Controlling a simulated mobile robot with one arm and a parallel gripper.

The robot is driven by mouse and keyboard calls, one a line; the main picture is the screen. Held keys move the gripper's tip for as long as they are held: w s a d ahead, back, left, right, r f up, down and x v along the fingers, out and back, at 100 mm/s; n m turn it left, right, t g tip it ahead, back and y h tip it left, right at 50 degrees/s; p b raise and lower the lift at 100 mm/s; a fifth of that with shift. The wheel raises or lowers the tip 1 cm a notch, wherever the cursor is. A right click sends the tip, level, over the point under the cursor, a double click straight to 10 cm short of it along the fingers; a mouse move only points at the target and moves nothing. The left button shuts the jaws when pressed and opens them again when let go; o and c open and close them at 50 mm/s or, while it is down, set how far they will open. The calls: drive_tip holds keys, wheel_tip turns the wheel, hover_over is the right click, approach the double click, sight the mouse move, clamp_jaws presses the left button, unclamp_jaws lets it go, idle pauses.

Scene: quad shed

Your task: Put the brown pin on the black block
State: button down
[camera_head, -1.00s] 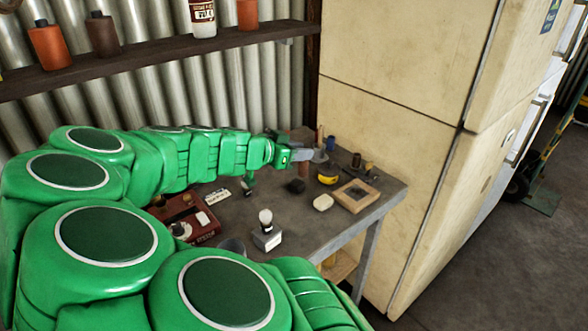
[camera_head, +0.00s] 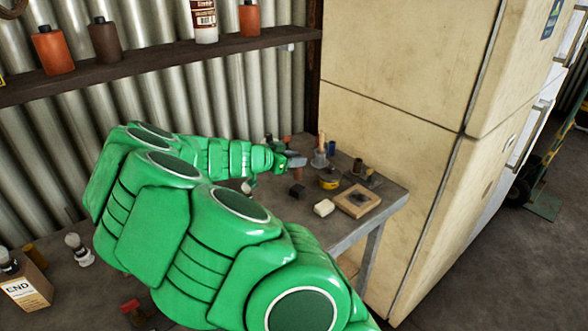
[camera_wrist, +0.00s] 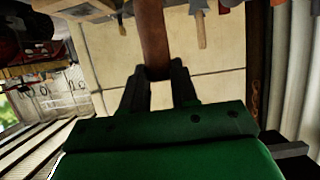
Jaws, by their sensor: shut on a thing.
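My gripper (camera_head: 297,160) reaches over the back of the workbench, and in the wrist view its two dark fingers (camera_wrist: 157,88) are closed on the brown pin (camera_wrist: 153,38). The pin is a plain brown cylinder that extends away from the fingertips.
A yellow-and-black tape measure (camera_head: 329,183), an off-white block (camera_head: 323,208), a wooden frame (camera_head: 358,200), a grey funnel (camera_head: 319,160) and a blue cylinder (camera_head: 331,148) crowd the bench near the block. A cream cabinet (camera_head: 400,110) stands right of the bench. A bottle shelf (camera_head: 160,62) hangs behind.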

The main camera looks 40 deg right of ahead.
drive_tip(key=shift+w+d+f, duration=0.25)
drive_tip(key=shift+w+f, duration=0.05)
drive_tip(key=shift+f, duration=1.8)
drive_tip(key=shift+f, duration=0.1)
drive_tip(key=c, duration=0.9)
unclamp_jaws()
drive_tip(key=shift+o, duration=0.2)
drive_tip(key=shift+w, duration=0.1)
drive_tip(key=v, duration=1.2)
drive_tip(key=shift+r, duration=0.2)
